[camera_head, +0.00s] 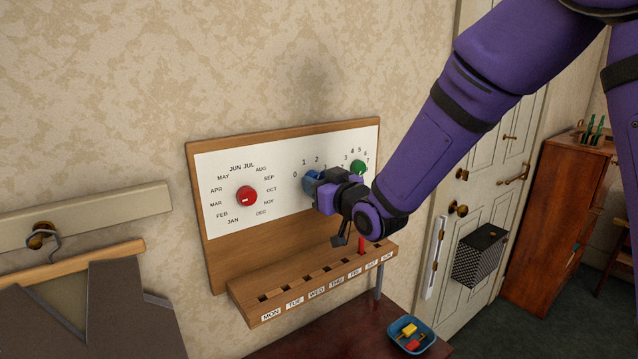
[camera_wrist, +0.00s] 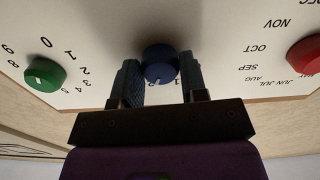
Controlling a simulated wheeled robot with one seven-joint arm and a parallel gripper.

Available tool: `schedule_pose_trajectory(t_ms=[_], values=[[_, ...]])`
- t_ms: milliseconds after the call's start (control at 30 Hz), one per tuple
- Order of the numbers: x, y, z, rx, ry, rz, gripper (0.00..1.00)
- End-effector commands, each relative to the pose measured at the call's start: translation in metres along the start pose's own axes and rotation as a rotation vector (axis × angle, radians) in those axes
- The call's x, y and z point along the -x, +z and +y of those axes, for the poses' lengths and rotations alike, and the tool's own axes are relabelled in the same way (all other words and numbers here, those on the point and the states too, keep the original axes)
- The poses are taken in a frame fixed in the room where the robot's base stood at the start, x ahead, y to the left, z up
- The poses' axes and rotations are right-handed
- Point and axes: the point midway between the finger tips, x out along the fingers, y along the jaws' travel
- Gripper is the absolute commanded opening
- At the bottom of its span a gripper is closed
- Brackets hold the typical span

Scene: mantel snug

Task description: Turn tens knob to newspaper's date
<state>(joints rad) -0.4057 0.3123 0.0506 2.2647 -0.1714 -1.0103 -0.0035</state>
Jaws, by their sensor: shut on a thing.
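The blue knob (camera_head: 308,180) sits on the white dial panel, with 0, 1, 2 and 3 printed around it. My gripper (camera_head: 319,186) is shut on the blue knob, its fingers hiding much of it in the head view. In the wrist view the blue knob (camera_wrist: 160,58) lies between the two fingers of my gripper (camera_wrist: 160,76). A white mark shows on the knob's lower edge there, near upside-down numbers partly hidden by the gripper; I cannot tell exactly which number it faces. No newspaper is visible in either view.
The red month knob (camera_head: 246,196) is left of the blue knob; the green numbered knob (camera_head: 359,168) is right. Below is a slotted weekday ledge (camera_head: 286,301) with a red peg (camera_head: 361,244). A blue tray (camera_head: 428,347) with small pieces sits on a dark table.

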Motion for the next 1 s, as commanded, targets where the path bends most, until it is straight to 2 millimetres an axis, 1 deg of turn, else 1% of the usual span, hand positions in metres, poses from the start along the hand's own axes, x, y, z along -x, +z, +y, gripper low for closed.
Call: schedule_pose_trajectory(t_ms=[167, 367, 1000], values=[[0.0001, 0.0, 0.0, 0.02, 0.0, 0.0, 0.16], [0.0002, 0.0, 0.0001, 0.106, 0.0, -0.001, 0.16], [0.0003, -0.0001, 0.0001, 0.609, -0.001, -0.003, 0.16]])
